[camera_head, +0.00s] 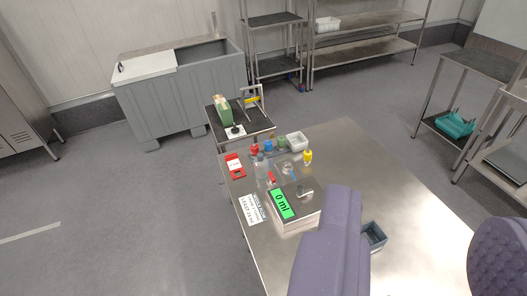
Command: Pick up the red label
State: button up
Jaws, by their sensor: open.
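A red label (235,166) with a white patch in its middle lies flat near the left edge of the steel table (345,145). It is left of a clear bottle (260,167) and close below a red-capped small bottle (255,148). Nothing covers it. A smaller red piece (271,178) sits right of the clear bottle; it is too small to identify. My purple arm parts fill the lower right, apart from the label. No gripper fingers can be made out.
A scale with a green "0 ml" display (282,204) and a white printed sheet (253,208) are in front. Small coloured bottles and a white tub (295,141) stand behind. A dark bin (374,237) is at right. A side cart (258,122) adjoins the table's far end.

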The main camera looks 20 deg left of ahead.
aim_at(234, 164)
jog(key=i+j+z, duration=0.1)
jog(key=i+j, duration=0.2)
jog(key=i+j+z, duration=0.1)
jog(key=i+j, duration=0.15)
jog(key=j, duration=0.2)
jog(key=i+j+z, duration=0.15)
jog(key=j, duration=0.25)
jog(key=i+j+z, duration=0.1)
jog(key=i+j, duration=0.2)
jog(key=j, duration=0.15)
jog(key=i+j, duration=0.2)
jog(key=j, duration=0.15)
jog(key=i+j, duration=0.2)
jog(key=j, duration=0.2)
jog(key=i+j, duration=0.2)
jog(key=j, duration=0.15)
jog(key=i+j, duration=0.2)
jog(key=j, duration=0.2)
jog(key=i+j, duration=0.2)
jog(key=j, duration=0.15)
